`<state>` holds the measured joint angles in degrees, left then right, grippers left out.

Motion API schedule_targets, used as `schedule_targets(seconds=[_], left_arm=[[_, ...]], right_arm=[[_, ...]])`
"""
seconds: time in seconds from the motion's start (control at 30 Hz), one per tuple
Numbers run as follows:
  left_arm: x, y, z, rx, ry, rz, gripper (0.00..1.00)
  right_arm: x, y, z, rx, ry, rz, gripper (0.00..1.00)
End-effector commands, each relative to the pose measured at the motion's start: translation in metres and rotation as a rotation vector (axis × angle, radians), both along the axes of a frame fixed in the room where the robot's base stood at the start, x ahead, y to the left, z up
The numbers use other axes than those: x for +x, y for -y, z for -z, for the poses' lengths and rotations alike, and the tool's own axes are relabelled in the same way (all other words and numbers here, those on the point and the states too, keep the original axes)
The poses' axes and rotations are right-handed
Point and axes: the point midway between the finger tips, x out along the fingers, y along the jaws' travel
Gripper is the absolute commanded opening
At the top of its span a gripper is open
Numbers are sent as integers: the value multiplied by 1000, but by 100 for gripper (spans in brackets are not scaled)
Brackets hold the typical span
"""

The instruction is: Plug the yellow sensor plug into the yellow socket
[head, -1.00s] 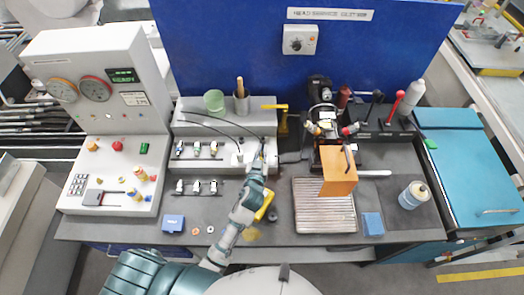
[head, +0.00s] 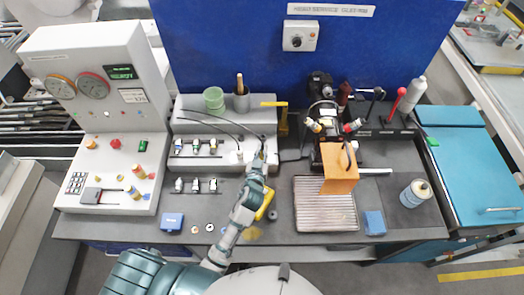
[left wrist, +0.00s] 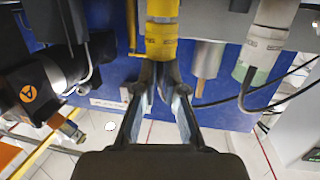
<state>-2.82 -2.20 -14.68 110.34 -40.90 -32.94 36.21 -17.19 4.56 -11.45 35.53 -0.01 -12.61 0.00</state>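My left gripper (head: 260,152) is over the right end of the grey bench console (head: 226,125). In the left wrist view the fingers (left wrist: 160,82) are closed around the end of the yellow sensor plug (left wrist: 161,46), a labelled yellow cylinder. More yellow continues beyond it at the top edge, and I cannot tell whether this is the yellow socket or how far the plug is seated. A black cable runs to the gripper. A pale plug (left wrist: 265,40) with its own cable stands beside it; it also shows in the head view (head: 236,157). My right gripper is not in view.
A yellow lever (head: 282,118) and a black machine with an orange block (head: 340,170) stand to the right.

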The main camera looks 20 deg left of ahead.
Motion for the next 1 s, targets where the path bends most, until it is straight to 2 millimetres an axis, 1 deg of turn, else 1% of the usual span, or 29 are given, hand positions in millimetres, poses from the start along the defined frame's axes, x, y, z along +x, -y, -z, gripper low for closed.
schedule_targets(seconds=[0.03,0.07,0.1,0.37,0.47,0.57,0.8,0.9,1.0], left_arm=[[0,0,2,-1,-5,0,27],[-1,0,2,-1,-5,0,34],[-1,0,2,-1,-6,0,36],[-1,0,3,0,-8,0,36],[-8,1,3,-1,-8,0,36],[-23,3,1,-2,-10,1,36],[-76,9,-8,-3,-8,0,36],[-95,11,-11,-3,-7,0,36],[-108,12,-14,-2,-6,0,36]], right_arm=[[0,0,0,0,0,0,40],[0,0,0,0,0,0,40],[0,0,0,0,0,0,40],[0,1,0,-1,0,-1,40],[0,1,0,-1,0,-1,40],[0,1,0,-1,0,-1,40],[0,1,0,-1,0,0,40],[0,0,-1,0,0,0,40],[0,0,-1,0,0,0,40]])
